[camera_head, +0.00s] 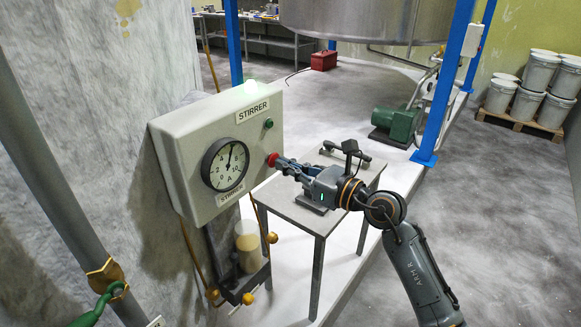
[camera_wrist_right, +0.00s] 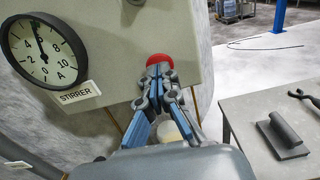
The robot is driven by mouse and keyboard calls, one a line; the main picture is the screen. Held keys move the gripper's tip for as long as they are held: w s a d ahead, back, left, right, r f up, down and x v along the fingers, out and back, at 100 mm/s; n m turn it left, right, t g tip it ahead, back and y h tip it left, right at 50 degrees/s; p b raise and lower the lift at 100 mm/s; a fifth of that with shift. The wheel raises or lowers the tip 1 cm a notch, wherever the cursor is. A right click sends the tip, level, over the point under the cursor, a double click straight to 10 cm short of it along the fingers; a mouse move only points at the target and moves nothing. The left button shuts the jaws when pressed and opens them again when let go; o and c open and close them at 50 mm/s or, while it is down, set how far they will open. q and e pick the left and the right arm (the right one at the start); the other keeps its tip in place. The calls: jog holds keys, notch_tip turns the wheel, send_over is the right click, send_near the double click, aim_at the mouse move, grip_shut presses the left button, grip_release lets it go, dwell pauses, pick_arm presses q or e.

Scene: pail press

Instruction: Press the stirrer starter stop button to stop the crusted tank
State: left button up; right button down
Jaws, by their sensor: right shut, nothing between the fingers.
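The stirrer starter is a grey wall box (camera_head: 185,140) labelled STIRRER, with a round ammeter (camera_head: 225,166) whose needle points roughly upward. The red mushroom stop button (camera_head: 271,159) is on its front, lower right, below a small green button (camera_head: 269,124). My right gripper (camera_head: 281,163) is shut and empty, its fingertips at the red button. In the wrist view the closed fingertips (camera_wrist_right: 158,70) overlap the lower part of the red button (camera_wrist_right: 159,59); I cannot tell whether they touch or press it. The steel tank (camera_head: 350,20) stands behind. My left gripper is not in view.
A small grey table (camera_head: 290,208) stands under my right arm, with a trowel-like tool (camera_wrist_right: 282,133) on it. A jar (camera_head: 247,250) sits on a bracket below the box. A green pump (camera_head: 396,124) and a blue post (camera_head: 441,90) are behind.

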jog(key=shift+w+a, duration=0.3)
jog(key=shift+a, duration=0.1)
jog(key=v, duration=0.5)
jog(key=shift+s+d, duration=0.2)
jog(key=shift+d, duration=0.05)
dwell(0.5)
